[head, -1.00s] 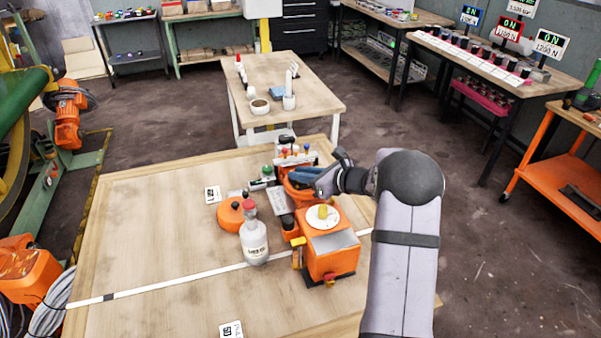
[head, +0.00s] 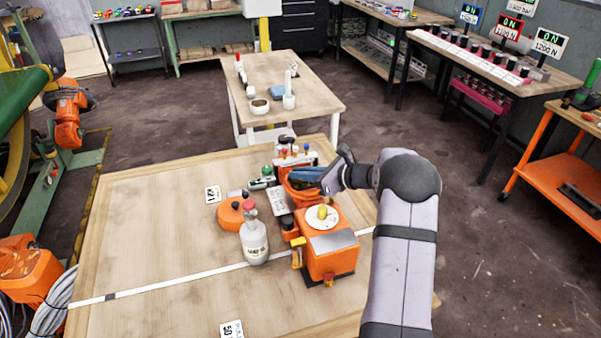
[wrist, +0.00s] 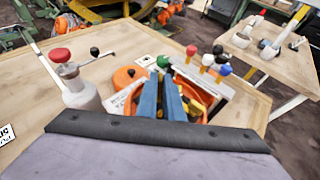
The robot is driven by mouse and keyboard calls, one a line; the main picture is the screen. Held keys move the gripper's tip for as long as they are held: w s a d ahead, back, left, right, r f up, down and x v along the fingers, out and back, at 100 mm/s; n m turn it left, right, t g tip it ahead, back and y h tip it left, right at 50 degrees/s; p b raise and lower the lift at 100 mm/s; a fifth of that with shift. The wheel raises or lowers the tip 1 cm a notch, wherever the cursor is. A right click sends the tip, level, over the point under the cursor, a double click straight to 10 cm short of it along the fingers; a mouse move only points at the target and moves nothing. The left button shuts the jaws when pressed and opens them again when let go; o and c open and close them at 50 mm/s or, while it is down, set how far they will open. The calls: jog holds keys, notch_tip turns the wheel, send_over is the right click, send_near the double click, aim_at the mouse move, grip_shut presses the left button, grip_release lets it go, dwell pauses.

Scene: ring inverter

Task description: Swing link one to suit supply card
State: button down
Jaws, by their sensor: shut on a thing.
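My gripper (head: 306,174) reaches from the right into an open orange housing (head: 291,194) with a row of coloured knobs (head: 284,148) at its back. In the wrist view its two blue fingers (wrist: 161,92) point into the housing, close together. What they hold is hidden between and below them, so I cannot tell which link it is. Yellow parts (wrist: 200,101) show inside the housing, right of the fingers. A white card reading "50" (head: 232,329) lies at the table's front edge. Another small white card (head: 212,194) lies left of the housing.
An orange box with a white dial (head: 330,252) stands in front of the housing. The table's left side (head: 140,225) is clear. A second table (head: 312,102) stands behind.

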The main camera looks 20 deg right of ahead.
jog(key=shift+r, duration=0.1)
jog(key=c, duration=2.2)
grip_release()
notch_tip(320, 180, up, 10)
jog(key=shift+b, duration=0.6)
